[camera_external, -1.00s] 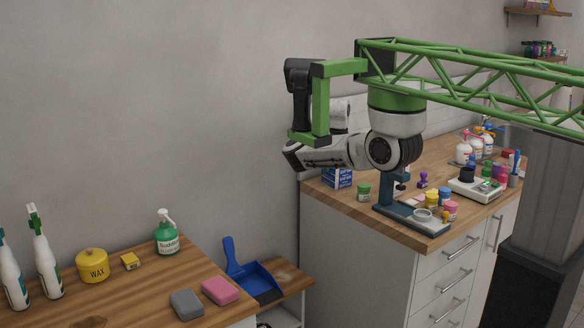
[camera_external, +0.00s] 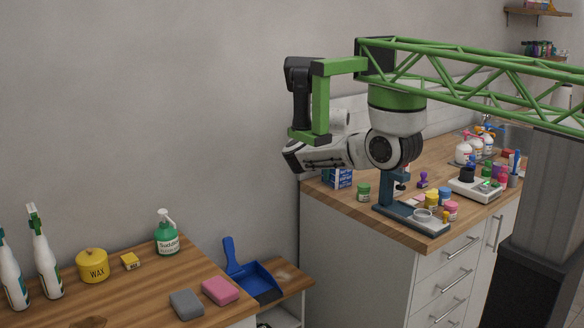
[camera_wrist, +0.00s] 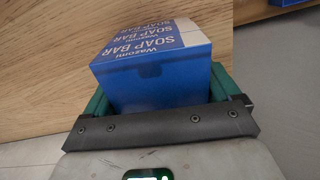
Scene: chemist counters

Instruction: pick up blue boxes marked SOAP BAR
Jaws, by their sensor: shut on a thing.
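In the wrist view a blue box (camera_wrist: 160,88) with white SOAP BAR print lies between the green fingers of my gripper (camera_wrist: 162,98). The fingers are shut on its two sides. A second SOAP BAR print (camera_wrist: 128,30) and a white patch show farther along the top; I cannot tell whether this is one box or two. In the external view blue boxes (camera_external: 343,178) show at the left end of the far counter, partly behind my arm.
A green-lidded jar (camera_external: 363,192) and a dark stand (camera_external: 400,213) are right of the boxes on the far counter (camera_external: 330,195). The near counter holds a yellow wax tin (camera_external: 93,265), bottles and sponges. A blue dustpan (camera_external: 258,280) lies on the low shelf between.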

